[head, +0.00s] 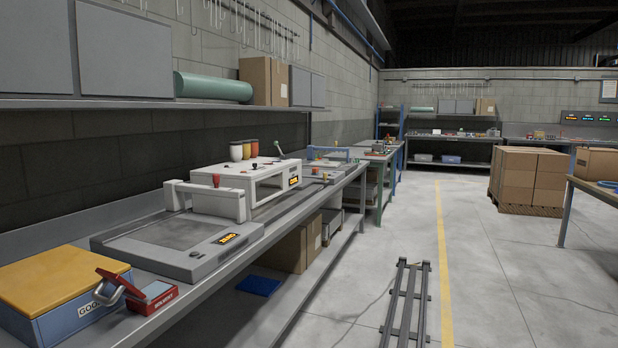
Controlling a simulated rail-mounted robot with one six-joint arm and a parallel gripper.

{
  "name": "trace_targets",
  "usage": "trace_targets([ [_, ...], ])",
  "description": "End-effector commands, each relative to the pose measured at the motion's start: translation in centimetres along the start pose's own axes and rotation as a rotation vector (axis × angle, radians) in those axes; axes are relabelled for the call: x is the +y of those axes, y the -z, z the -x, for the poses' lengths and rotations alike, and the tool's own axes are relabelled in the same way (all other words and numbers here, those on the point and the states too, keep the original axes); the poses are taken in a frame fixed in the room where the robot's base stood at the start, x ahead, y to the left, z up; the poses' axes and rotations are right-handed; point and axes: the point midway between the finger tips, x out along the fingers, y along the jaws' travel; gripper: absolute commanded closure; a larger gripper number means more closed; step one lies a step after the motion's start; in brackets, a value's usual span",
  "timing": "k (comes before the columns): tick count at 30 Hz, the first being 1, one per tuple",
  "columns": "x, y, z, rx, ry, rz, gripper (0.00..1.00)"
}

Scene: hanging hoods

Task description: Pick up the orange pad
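A flat orange-yellow slab (62,277) covers the top of a blue box (85,322) at the near left end of the workbench. It is the only large flat orange piece in view; I cannot tell whether it is a loose pad or the box's lid. The box has a white label starting with "GOO", partly hidden by the open lid of a red solvent container (155,298) beside it. My gripper is not in the head view.
A grey machine (180,243) with an orange display stands further along the bench (225,288). A white raised machine (248,178) stands behind it. A shelf (130,103) runs above. A floor rail (406,305) lies right of the bench, with open floor around it.

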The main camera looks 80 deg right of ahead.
Motion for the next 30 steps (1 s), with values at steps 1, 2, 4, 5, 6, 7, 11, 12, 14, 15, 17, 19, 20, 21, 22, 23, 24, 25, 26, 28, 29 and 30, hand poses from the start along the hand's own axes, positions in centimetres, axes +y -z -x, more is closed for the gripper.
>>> trace_targets([
  [1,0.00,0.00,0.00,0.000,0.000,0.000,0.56],
  [2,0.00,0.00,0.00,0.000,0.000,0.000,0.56],
  [4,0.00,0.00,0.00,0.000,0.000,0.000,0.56],
  [5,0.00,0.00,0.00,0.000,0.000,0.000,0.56],
  [6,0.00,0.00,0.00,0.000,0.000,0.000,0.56],
  [7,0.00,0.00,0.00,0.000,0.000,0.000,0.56],
  [11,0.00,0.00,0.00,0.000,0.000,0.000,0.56],
  [12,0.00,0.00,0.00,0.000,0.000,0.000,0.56],
  [14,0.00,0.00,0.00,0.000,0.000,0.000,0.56],
  [15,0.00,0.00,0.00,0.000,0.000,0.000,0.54],
  [17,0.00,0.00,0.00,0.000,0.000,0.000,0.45],
  [19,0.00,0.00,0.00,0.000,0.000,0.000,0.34],
  [20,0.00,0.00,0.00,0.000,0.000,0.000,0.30],
  [21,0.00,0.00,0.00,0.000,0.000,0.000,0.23],
  [22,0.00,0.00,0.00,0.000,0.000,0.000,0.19],
  [23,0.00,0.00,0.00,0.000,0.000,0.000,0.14],
  [24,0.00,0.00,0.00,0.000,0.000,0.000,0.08],
  [25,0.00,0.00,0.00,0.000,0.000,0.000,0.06],
  [26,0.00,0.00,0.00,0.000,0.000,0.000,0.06],
  [28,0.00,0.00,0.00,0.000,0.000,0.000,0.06],
  [29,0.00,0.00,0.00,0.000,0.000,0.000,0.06],
  [30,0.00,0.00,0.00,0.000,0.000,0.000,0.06],
])
